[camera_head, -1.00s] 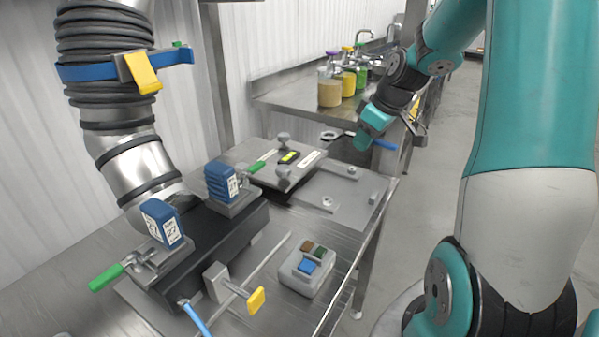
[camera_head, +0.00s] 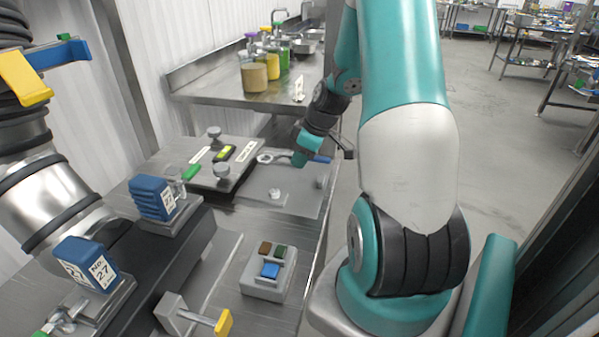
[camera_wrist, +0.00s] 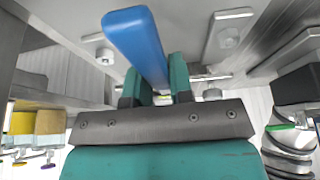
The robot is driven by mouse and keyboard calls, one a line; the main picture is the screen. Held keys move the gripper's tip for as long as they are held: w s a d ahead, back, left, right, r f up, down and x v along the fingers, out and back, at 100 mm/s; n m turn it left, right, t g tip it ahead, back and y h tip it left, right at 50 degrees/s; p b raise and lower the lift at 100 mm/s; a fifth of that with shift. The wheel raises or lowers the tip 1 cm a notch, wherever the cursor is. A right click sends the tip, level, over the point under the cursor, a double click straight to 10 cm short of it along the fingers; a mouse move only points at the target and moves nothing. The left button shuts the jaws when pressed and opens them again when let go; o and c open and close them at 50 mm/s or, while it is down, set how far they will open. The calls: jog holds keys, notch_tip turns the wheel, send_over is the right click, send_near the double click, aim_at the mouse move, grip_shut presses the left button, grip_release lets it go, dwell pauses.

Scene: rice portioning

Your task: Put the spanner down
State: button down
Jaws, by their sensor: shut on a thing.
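The spanner has a blue handle (camera_head: 319,159) and a metal ring end (camera_head: 267,158). My gripper (camera_head: 301,156) is shut on the spanner, between the ring and the end of the handle. In the head view the spanner lies crosswise over the far right part of the steel bench (camera_head: 296,224), near a flat metal plate. I cannot tell whether it touches the plate. In the wrist view the blue handle (camera_wrist: 134,38) sticks out past the gripper fingers (camera_wrist: 155,82), which hide the gripped part.
A raised plate with knobs (camera_head: 213,164) stands left of the spanner. A grey button box (camera_head: 267,275) and blue tagged blocks (camera_head: 152,197) sit nearer. Jars (camera_head: 254,78) stand on a bench behind. Open floor (camera_head: 480,130) lies to the right.

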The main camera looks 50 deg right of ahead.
aim_at(296, 181)
jog(key=shift+f, duration=2.45)
jog(key=shift+f, duration=0.15)
jog(key=c, duration=1)
grip_release()
